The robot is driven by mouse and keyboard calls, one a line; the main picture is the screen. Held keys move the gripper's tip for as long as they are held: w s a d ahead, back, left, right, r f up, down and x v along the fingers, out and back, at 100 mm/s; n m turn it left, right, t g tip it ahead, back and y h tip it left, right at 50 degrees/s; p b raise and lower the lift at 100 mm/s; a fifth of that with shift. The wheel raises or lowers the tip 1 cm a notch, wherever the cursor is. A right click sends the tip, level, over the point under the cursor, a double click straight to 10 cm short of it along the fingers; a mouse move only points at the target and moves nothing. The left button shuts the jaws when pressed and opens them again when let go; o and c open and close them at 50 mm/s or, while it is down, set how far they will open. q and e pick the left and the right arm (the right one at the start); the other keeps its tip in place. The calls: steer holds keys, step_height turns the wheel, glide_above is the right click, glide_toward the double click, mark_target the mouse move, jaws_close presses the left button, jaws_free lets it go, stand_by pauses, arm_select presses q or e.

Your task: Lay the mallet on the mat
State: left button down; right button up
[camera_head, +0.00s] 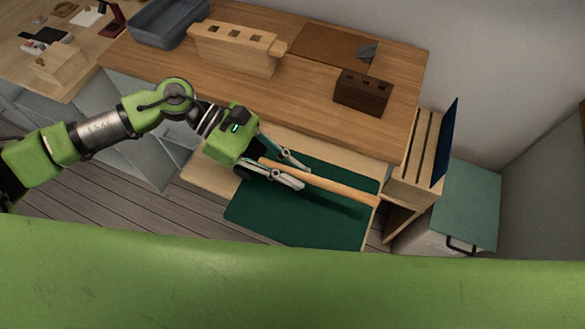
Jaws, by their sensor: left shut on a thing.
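The mallet shows as a long pale wooden handle (342,189) running from my left gripper down to the right. Its head cannot be made out clearly; the near end is hidden by the gripper. My left gripper (304,178) is shut on the handle, with one finger on each side of it. The green mat (290,222) lies below on a low wooden surface. The handle is over the mat, and a dark shadow falls on the mat beneath it. I cannot tell how large the gap is. My right gripper is not in view.
A wooden bench (310,108) stands behind, higher than the mat. It carries a grey bin (165,28), a pale wooden block rack (235,50) and a dark brown block (362,93). A slatted wooden rack (420,150) and a teal-lidded box (468,205) stand right of the mat.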

arm_select(q)
steer(key=shift+f+b, duration=1.15)
steer(key=shift+f, duration=1.75)
step_height(320, 180, down, 2)
steer(key=shift+f+b, duration=0.15)
steer(key=shift+b, duration=1.1)
steer(key=c, duration=1.9)
jaws_free()
steer(key=v, duration=1.2)
steer(key=shift+s, duration=0.1)
